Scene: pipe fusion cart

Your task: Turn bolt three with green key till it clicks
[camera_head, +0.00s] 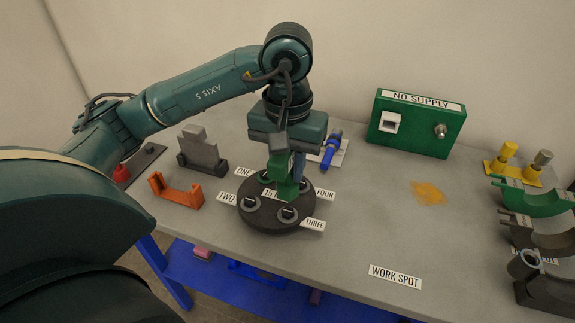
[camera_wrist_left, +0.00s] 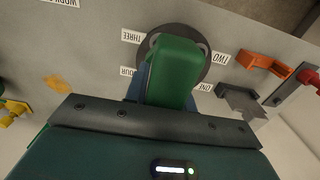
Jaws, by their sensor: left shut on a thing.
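A round black flange (camera_head: 264,220) lies on the grey table, with labels ONE, TWO, THREE (camera_head: 313,224) and FOUR around it. My left gripper (camera_head: 291,160) points down over the flange, shut on the green key (camera_head: 287,189). The key hangs upright and covers part of the flange's centre label. Bolt three (camera_head: 288,212) shows in front of the key, beside its label; the key appears apart from it. In the left wrist view the green key (camera_wrist_left: 175,68) hides much of the flange (camera_wrist_left: 204,48). The key's tip and its exact height are unclear. My right gripper is out of view.
An orange clamp (camera_head: 176,191) and a grey bracket (camera_head: 202,152) stand left of the flange. A blue tool (camera_head: 331,149) lies behind it. A green NO SUPPLY box (camera_head: 416,124) is at the back. Several coloured holders crowd the right edge. The WORK SPOT (camera_head: 395,276) area is clear.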

